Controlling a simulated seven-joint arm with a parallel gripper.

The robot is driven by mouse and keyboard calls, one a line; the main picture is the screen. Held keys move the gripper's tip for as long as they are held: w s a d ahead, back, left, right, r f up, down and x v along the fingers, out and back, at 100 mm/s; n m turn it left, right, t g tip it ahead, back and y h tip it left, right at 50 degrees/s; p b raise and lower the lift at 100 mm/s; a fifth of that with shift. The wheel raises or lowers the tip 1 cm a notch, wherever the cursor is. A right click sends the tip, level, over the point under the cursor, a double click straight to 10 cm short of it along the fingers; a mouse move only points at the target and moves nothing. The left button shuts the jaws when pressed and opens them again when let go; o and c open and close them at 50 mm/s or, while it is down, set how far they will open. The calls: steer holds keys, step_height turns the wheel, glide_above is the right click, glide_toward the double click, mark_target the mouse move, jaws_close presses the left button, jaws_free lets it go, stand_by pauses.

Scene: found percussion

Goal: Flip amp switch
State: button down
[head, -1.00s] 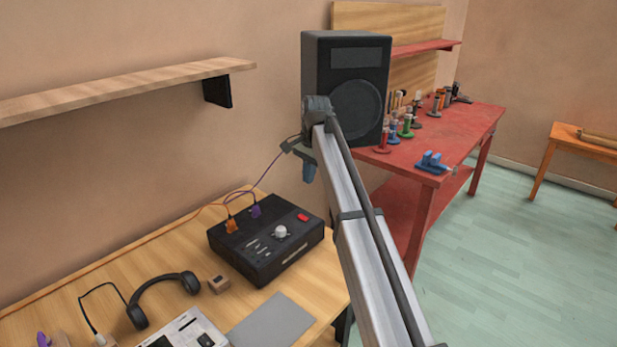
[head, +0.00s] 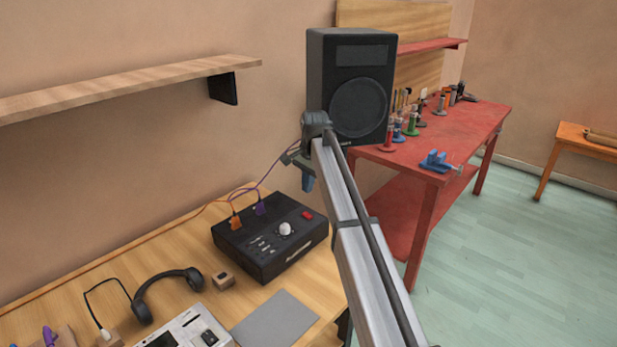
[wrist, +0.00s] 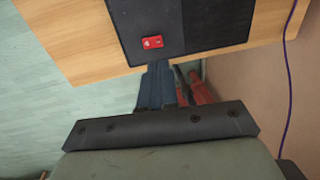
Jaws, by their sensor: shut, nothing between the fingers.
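The amp is a black box (head: 270,240) on the wooden desk, with a white knob (head: 286,229), sliders and a red switch (head: 308,215) near its back right corner. In the wrist view the amp's dark top (wrist: 200,20) and the red rocker switch (wrist: 153,42) show just beyond my fingertips. My gripper (head: 307,188) has blue fingers, shut and empty. In the head view it hangs above the switch, with a gap between them. The fingers (wrist: 156,70) point toward the switch in the wrist view. I cannot tell the switch's position.
Orange (head: 236,223) and purple (head: 260,208) plugs with cables stand at the amp's back left. Headphones (head: 165,290), a small wooden block (head: 223,280) and a grey mat (head: 275,318) lie on the desk. A large speaker (head: 350,85) and a red bench (head: 440,140) are behind my arm.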

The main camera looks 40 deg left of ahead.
mark_target(305, 213)
steer(key=f, duration=0.5)
steer(key=a+f, duration=0.1)
steer(key=f, duration=0.2)
steer(key=shift+f, duration=0.35)
steer(key=shift+a+f, duration=0.15)
steer(key=shift+f, duration=0.1)
steer(key=shift+d, duration=0.25)
steer(key=shift+d+r, duration=0.2)
steer(key=shift+d, duration=0.4)
step_height(305, 213, up, 14)
steer(key=d, duration=0.1)
steer(key=shift+d, duration=0.35)
